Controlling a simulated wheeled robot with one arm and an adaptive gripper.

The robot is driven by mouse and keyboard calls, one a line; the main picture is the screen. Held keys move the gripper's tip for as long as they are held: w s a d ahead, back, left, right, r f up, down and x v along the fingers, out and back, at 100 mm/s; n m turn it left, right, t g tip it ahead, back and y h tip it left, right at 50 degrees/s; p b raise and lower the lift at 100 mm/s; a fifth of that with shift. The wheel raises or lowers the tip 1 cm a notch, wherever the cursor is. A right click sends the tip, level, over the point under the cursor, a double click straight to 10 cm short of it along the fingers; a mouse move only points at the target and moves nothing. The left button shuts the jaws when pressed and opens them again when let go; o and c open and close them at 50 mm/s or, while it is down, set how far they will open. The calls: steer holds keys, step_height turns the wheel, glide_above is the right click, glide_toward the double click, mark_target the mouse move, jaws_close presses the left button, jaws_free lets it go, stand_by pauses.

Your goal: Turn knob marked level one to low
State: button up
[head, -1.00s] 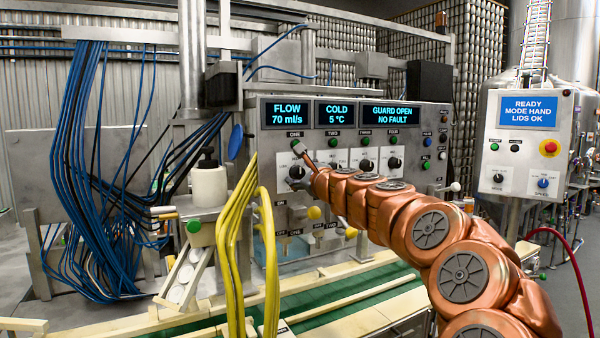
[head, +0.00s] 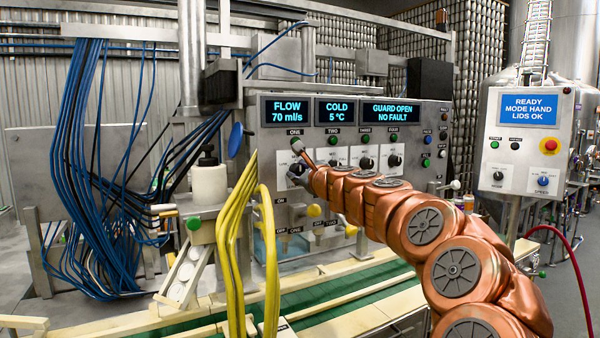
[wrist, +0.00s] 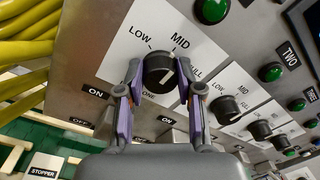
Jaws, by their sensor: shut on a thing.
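The black knob marked ONE (wrist: 158,70) is on a white plate lettered LOW at left, MID at top and FULL at right in the wrist view.
Similar knobs (wrist: 225,108) continue to the right, with green buttons (wrist: 211,10) above. Yellow hoses (head: 236,240) hang just left of my gripper. A green conveyor (head: 345,297) runs below the panel. Displays read FLOW 70 ml/s (head: 287,111), COLD 5 °C and GUARD OPEN NO FAULT.

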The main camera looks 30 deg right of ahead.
steer(key=shift+f, duration=0.1)
steer(key=shift+f+n+b, duration=0.15)
steer(key=shift+n+b, duration=0.75)
steer(key=shift+n, duration=0.2)
steer(key=n+b, duration=0.1)
steer(key=n, duration=0.1)
steer(key=n+b, duration=0.2)
steer(key=shift+f+n+b, duration=0.2)
steer(key=shift+n+b, duration=0.1)
steer(key=n+b, duration=0.3)
steer(key=shift+r+n+y+b, duration=0.15)
steer(key=shift+n+y+b, duration=0.15)
steer(key=shift+n+b, duration=0.65)
steer(key=shift+n, duration=0.35)
steer(key=o, duration=1.1)
steer(key=shift+r, duration=0.1)
steer(key=shift+o, duration=0.2)
steer(key=shift+s, duration=0.1)
